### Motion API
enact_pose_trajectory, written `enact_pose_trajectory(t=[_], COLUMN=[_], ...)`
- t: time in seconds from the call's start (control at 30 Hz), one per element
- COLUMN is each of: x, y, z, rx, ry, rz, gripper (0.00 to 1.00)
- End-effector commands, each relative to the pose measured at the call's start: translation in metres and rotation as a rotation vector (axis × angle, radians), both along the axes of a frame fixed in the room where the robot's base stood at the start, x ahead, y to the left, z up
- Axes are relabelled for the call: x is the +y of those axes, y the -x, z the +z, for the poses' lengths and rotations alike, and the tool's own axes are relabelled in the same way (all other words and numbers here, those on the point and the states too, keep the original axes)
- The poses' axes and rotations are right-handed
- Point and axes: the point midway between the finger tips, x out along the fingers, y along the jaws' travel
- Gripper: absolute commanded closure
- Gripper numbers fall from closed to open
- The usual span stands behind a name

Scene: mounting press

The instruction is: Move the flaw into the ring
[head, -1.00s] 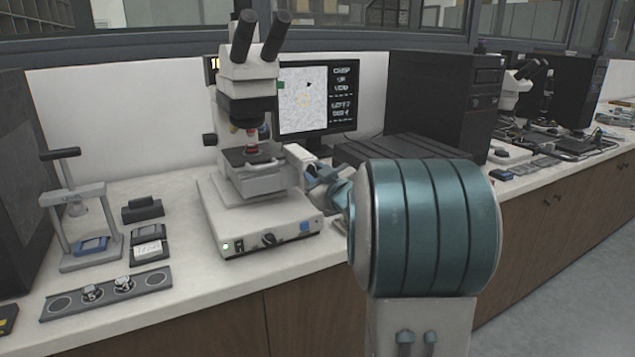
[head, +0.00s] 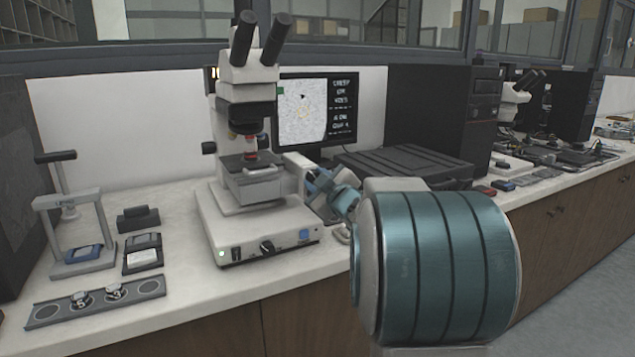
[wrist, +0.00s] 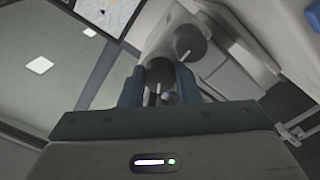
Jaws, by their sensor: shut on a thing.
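The monitor (head: 316,138) behind the microscope (head: 245,118) shows a pale image with a small dark mark, the flaw (head: 303,96), in its upper middle. A faint orange ring (head: 304,112) appears just below the mark; the two look apart. My gripper (wrist: 160,92) is shut on a dark round control knob (wrist: 159,74) at the microscope's right side, with a blue finger on each side of it. A second, larger round knob (wrist: 183,42) sits just beyond in the wrist view.
A holder strip (head: 150,285) with round mounts, small dark boxes (head: 143,251) and a hand press (head: 75,225) stand on the left bench. A black computer tower (head: 440,110) and a dark ribbed case (head: 410,164) stand right of the monitor, close behind my arm.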

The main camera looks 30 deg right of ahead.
Motion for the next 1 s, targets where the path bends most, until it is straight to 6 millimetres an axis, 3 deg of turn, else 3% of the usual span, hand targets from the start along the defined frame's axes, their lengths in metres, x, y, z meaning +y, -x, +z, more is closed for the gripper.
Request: enact_pose_trajectory(t=[0.07,0.1,0.17,0.57,0.77,1.0], x=[-0.001,-0.001,-0.001,-0.001,-0.001,-0.002], y=[0.000,0.000,0.000,0.007,0.040,0.093], z=[0.000,0.000,0.000,0.001,0.001,0.001], rx=[0.001,0.001,0.001,-0.001,0.000,-0.001], ry=[-0.001,-0.001,-0.001,-0.001,-0.001,-0.002], rz=[-0.002,-0.002,-0.002,-0.001,-0.004,-0.003], gripper=[0.93,0.65,0.49,0.49,0.49,0.49])
